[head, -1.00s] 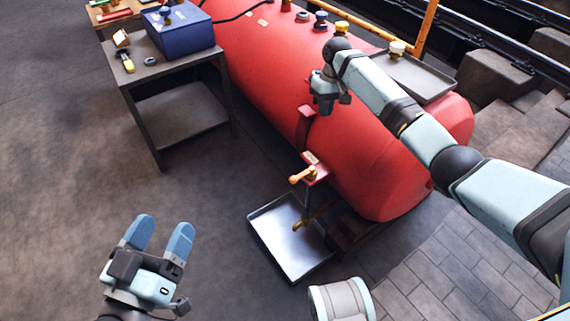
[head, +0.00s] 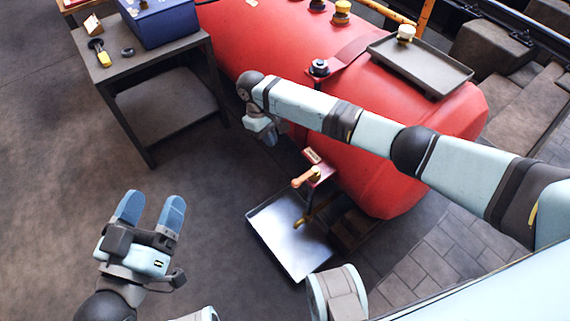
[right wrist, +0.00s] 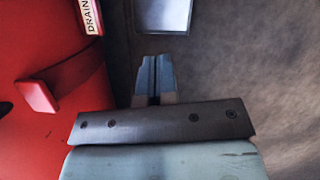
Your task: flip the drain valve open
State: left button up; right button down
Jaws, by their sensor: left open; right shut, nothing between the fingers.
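The drain valve's orange lever handle (head: 304,178) sticks out to the left from a small red bracket (head: 320,170) at the near end of the red boiler (head: 375,185). A brass spout (head: 300,222) hangs below it over a metal tray (head: 290,250). My right gripper (head: 270,138) points down beside the boiler, up and left of the handle, apart from it. In the right wrist view its fingers (right wrist: 155,65) are shut and empty, and a DRAIN label (right wrist: 90,16) shows at the top left. My left gripper (head: 150,205) is open and empty over the floor.
A dark side table (head: 150,65) with a blue toolbox (head: 158,22) stands at the upper left. A grey tray (head: 425,62) lies on top of the boiler. The floor (head: 60,150) left of the valve is clear. My right arm crosses above the boiler.

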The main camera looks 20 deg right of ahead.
aim_at(305, 177)
pick_arm(q)
notch_tip(305, 177, down, 6)
jog(key=w+m+g+b, duration=0.1)
jog(key=g+b, duration=0.1)
jog(key=b, duration=0.4)
jog(key=shift+m, duration=0.4)
pick_arm(e)
jog(key=s+d+f, duration=0.3)
jog(key=s+f, duration=0.2)
jog(key=f, duration=0.5)
jog(key=shift+s+d, duration=0.3)
jog(key=shift+s, duration=0.1)
